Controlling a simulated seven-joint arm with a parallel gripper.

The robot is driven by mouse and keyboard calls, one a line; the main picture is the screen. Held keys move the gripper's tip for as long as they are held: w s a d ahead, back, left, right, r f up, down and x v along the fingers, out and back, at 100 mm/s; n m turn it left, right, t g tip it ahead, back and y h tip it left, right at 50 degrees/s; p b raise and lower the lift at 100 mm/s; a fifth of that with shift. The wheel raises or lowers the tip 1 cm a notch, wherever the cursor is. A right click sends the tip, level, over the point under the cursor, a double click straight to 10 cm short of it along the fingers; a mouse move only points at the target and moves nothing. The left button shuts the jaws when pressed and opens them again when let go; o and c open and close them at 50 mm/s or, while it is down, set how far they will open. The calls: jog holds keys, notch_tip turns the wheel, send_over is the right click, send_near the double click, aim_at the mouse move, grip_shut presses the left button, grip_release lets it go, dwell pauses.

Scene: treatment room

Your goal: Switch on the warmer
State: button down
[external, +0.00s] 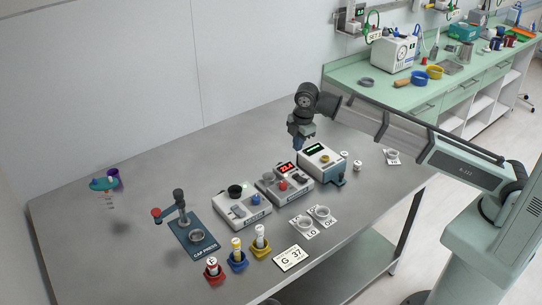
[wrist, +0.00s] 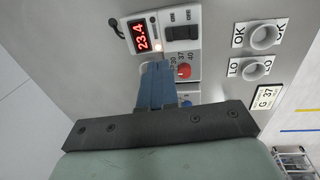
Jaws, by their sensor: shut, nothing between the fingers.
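The warmer is likely the middle white unit (external: 272,193), with a red lit display and a red knob. The wrist view shows its display (wrist: 146,35) reading 23.4, a dark rocker switch (wrist: 182,33) and the red knob (wrist: 184,71) beside a scale including 37 and 40. A small lit spot lies near the display. My gripper (external: 297,148) is shut and empty, pointing down above the back of the table. In the wrist view its blue fingers (wrist: 157,68) overlap the unit's lower left part, left of the knob, hiding some of it. I cannot tell any contact.
A unit with a green display (external: 315,148) stands right of the middle one, another unit (external: 239,214) left. Cards with cups (external: 312,222), a G 37 card (external: 290,258), coloured vial holders (external: 237,263) and a cap press (external: 194,238) stand around.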

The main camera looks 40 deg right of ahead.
jog(key=shift+w+r, duration=0.2)
jog(key=shift+r, duration=1.4)
jog(key=shift+a, duration=0.15)
